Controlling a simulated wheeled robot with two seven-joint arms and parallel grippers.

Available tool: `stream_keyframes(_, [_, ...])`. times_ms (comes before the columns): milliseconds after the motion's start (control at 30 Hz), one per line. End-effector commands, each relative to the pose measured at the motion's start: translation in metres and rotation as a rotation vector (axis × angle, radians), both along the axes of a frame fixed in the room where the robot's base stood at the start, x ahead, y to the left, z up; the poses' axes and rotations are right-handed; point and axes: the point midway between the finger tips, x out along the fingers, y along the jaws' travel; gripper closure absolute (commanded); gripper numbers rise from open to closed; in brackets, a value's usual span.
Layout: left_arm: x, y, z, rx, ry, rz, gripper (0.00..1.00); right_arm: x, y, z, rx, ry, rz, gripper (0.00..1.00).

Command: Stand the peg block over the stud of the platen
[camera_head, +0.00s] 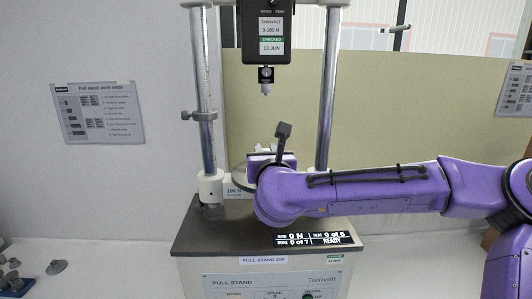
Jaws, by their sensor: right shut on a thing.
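My right arm reaches in from the right, and its wrist and gripper (268,160) are in front of the pull stand's base, between the two columns. The fingertips point away from me and are mostly hidden behind the wrist. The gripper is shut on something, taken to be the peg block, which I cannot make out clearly. A dark tilted part with a small head rises above the gripper; I cannot tell what it is. A pale rounded edge, perhaps the platen (238,176), shows left of the wrist. Its stud is hidden. My left gripper is out of view.
The stand's force gauge (267,35) hangs above the gripper, with its tip (266,88) pointing down. The left column (204,100) and right column (328,100) flank it. A worksheet (98,112) hangs on the wall.

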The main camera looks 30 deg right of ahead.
Motion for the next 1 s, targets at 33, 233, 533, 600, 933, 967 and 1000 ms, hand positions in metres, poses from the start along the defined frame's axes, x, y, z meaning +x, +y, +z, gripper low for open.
stream_keyframes(33, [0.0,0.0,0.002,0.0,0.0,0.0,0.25,0.002,-0.001,0.001,0.0,0.0,0.0,1.0])
stream_keyframes(233, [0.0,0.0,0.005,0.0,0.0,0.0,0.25,0.011,-0.005,0.001,0.001,0.001,0.0,1.0])
stream_keyframes(533, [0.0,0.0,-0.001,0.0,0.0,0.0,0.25,0.018,-0.009,-0.007,0.0,-0.001,0.0,1.0])
stream_keyframes(600, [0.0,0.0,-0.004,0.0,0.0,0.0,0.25,0.018,-0.009,-0.009,0.0,-0.001,0.0,1.0])
stream_keyframes(933, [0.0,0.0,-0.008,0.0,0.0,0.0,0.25,0.018,-0.009,-0.013,0.0,0.004,0.0,1.0])
stream_keyframes(967, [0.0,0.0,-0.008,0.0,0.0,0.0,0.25,0.018,-0.009,-0.013,0.001,0.005,0.0,1.0])
stream_keyframes(1000, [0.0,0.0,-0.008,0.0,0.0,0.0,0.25,0.018,-0.009,-0.014,0.001,0.005,0.0,1.0])
